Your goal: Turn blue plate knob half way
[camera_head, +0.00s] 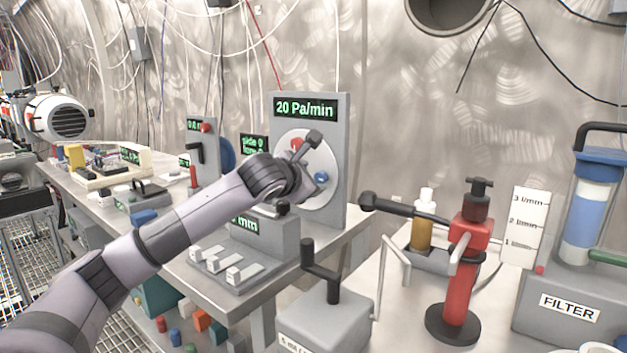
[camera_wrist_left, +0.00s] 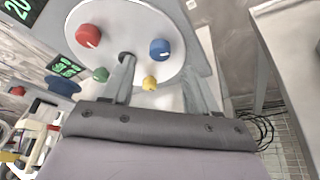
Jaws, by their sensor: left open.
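The round white plate (camera_head: 322,203) is on a grey upright panel under a green "20 Pa/min" display. The blue knob (camera_head: 321,177) is on the plate's right side; it also shows in the left wrist view (camera_wrist_left: 160,49). The plate's red knob (camera_wrist_left: 89,36), small green knob (camera_wrist_left: 100,74) and yellow knob (camera_wrist_left: 149,82) show there too. My left gripper (camera_head: 316,160) is open and empty in front of the plate. Its fingers appear spread on either side of the blue knob, apart from it. The knob's pointer direction is hard to read. My right gripper is not in view.
A grey box with white switches (camera_head: 228,262) stands below my left arm. A black-handled lever (camera_head: 400,208), a red pump-like device (camera_head: 465,265) and a filter unit (camera_head: 570,306) stand to the right. A grey box with a black crank (camera_head: 325,325) is in front.

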